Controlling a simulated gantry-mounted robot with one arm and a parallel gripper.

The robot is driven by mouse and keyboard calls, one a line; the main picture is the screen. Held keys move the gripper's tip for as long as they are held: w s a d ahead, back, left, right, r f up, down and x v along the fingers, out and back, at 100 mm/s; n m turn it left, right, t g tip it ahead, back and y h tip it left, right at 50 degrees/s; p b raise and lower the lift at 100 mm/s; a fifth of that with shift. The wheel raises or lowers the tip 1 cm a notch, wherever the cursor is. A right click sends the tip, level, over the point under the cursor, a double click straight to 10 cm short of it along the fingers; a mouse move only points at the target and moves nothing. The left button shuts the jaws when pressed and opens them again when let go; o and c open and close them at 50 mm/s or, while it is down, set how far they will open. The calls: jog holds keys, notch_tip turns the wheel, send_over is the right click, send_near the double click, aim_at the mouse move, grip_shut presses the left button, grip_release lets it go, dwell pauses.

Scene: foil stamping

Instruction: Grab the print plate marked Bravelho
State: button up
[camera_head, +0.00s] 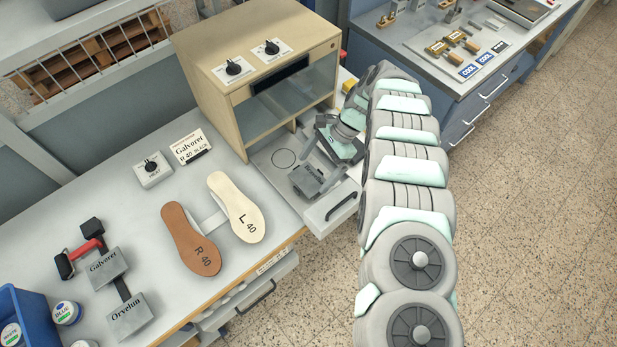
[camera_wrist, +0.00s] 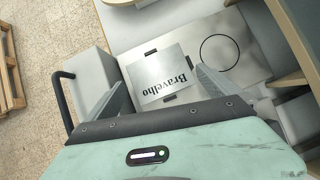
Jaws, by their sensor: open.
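The print plate marked Bravelho (camera_wrist: 155,64) is a flat silver plate with black lettering. In the wrist view it lies on the grey surface of a pulled-out drawer (camera_wrist: 240,72), beside a drawn black circle. My gripper (camera_wrist: 160,78) is open, with one finger to each side of the plate in that view. No contact shows. In the head view my gripper (camera_head: 322,152) is at the drawer in front of the wooden cabinet, by a grey block-like piece (camera_head: 306,181); the lettering cannot be read there.
Plates marked Galvoret (camera_head: 103,267) and Orvelun (camera_head: 128,316) lie at lower left, beside a red-handled tool (camera_head: 84,250). Two insoles (camera_head: 190,240) lie mid-bench. The wooden cabinet (camera_head: 215,75) rises behind the drawer. A black drawer handle (camera_wrist: 65,100) stands out at the front.

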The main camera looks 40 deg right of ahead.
jog(key=shift+x, duration=0.95)
jog(key=shift+r, duration=0.1)
jog(key=c, duration=1.7)
jog(key=shift+r, duration=0.2)
jog(key=shift+c, duration=0.2)
notch_tip(320, 180, up, 11)
jog(key=shift+r, duration=0.25)
notch_tip(320, 180, up, 8)
jog(key=p, duration=0.7)
send_over(312, 176)
jog(key=shift+s+r, duration=0.1)
jog(key=shift+s, duration=0.05)
